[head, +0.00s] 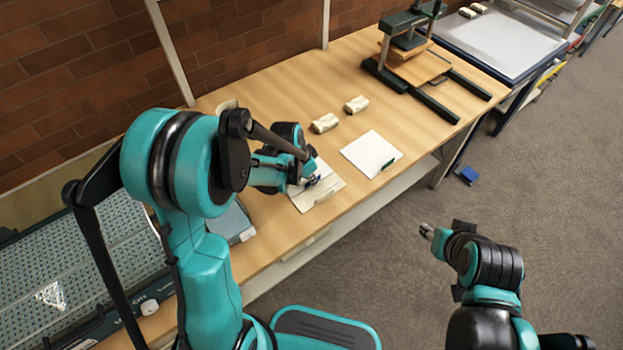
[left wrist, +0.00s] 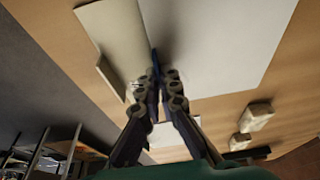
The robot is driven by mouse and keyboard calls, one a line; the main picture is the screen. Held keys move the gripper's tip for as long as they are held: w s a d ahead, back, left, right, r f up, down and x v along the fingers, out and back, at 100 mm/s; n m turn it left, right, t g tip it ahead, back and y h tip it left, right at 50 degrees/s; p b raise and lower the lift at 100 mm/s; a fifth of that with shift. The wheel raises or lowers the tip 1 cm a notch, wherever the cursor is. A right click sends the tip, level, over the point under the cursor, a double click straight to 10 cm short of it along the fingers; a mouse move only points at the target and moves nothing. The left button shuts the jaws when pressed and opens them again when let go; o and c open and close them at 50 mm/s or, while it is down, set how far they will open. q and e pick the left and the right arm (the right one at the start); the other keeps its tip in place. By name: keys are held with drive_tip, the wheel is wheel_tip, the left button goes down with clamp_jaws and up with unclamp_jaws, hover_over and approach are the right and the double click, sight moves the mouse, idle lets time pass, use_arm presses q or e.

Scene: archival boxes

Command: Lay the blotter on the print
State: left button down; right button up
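My left gripper (head: 310,180) is low over the wooden table, at the edge of a white sheet (left wrist: 225,40). In the left wrist view its fingertips (left wrist: 157,76) are close together around a narrow blue tab (left wrist: 154,58) at that sheet's edge. A cream board (head: 324,195) lies beside and partly under the sheet; it also shows in the left wrist view (left wrist: 118,40). Another white sheet (head: 368,152) with a green tab (head: 388,164) lies flat farther along. I cannot tell which is blotter or print. My right gripper (head: 430,232) hangs over the floor, away from the table.
Two cream blocks (head: 324,123) (head: 356,104) lie toward the wall. A press (head: 415,65) stands at the far end of the table. A grey-blue item (head: 232,222) lies nearer. Bare wood surrounds the green-tabbed sheet. A blue object (head: 467,175) lies on the floor.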

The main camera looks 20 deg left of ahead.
use_arm(q)
drive_tip(key=shift+f, duration=0.1)
drive_tip(key=c, duration=1.7)
unclamp_jaws()
drive_tip(key=shift+r, duration=0.5)
drive_tip(key=p+v, duration=0.5)
drive_tip(key=v, duration=0.6)
drive_tip(key=s+r+n+t, duration=0.1)
drive_tip(key=s+r+n, duration=0.1)
drive_tip(key=s+r, duration=0.1)
drive_tip(key=s+r+n+t+y, duration=0.1)
drive_tip(key=s+r+n+t, duration=0.1)
drive_tip(key=s, duration=0.4)
drive_tip(key=s+a+r+n+t+y, duration=0.1)
drive_tip(key=s+r+n, duration=0.2)
drive_tip(key=s+r, duration=0.1)
drive_tip(key=shift+s+n, duration=0.3)
drive_tip(key=shift+s, duration=0.35)
